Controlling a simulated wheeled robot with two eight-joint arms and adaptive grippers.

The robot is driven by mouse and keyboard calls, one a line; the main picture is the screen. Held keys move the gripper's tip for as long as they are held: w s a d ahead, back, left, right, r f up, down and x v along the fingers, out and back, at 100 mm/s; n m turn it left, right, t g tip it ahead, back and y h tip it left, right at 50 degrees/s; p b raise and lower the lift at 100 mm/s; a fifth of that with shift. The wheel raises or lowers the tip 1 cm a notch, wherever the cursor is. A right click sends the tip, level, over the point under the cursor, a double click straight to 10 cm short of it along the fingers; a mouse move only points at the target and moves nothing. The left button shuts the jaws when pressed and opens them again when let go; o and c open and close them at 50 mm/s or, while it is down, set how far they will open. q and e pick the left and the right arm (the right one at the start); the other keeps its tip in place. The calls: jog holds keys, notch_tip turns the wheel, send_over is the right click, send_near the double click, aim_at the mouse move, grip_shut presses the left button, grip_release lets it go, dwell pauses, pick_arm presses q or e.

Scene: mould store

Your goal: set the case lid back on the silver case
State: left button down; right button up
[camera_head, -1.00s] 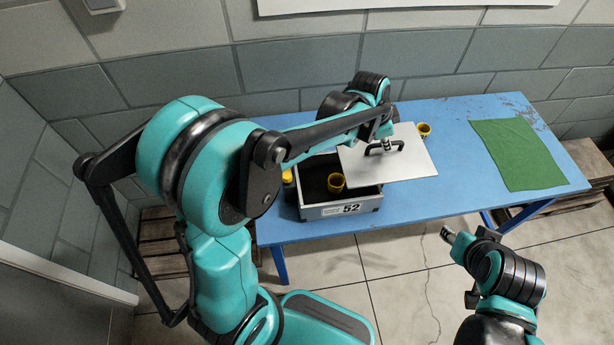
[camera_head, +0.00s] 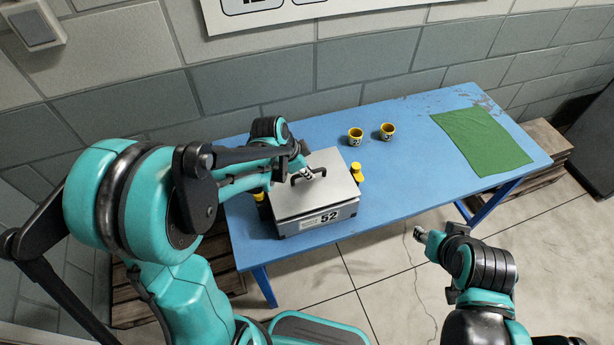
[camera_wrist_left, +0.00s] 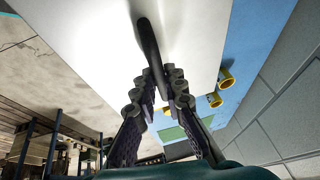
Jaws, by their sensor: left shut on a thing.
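The silver case (camera_head: 325,222) with a "52" label stands on the blue table. The grey case lid (camera_head: 325,178) lies over its top and looks lined up with the rim; I cannot tell if it is fully seated. My left gripper (camera_head: 305,174) is shut on the lid's black handle. In the left wrist view the fingers (camera_wrist_left: 165,82) close around the handle (camera_wrist_left: 150,45), above the pale lid (camera_wrist_left: 90,40). The case's inside is hidden. My right gripper (camera_head: 421,234) is in front of the table, away from the case; its jaws are too small to read.
Yellow parts show at the case's right side (camera_head: 357,172) and left side. Two yellow cups (camera_head: 355,136) (camera_head: 388,131) stand behind on the blue table (camera_head: 400,180). A green cloth (camera_head: 482,142) lies at the right. The table between case and cloth is clear.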

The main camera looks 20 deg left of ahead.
pick_arm(q)
notch_tip(320, 180, down, 2)
jog(key=shift+w, duration=0.1)
jog(key=shift+f+b, duration=0.25)
jog(key=shift+b, duration=0.15)
jog(key=c, duration=2)
grip_release()
jog(key=shift+f, duration=0.1)
jog(key=o, duration=0.4)
jog(key=shift+r, duration=0.2)
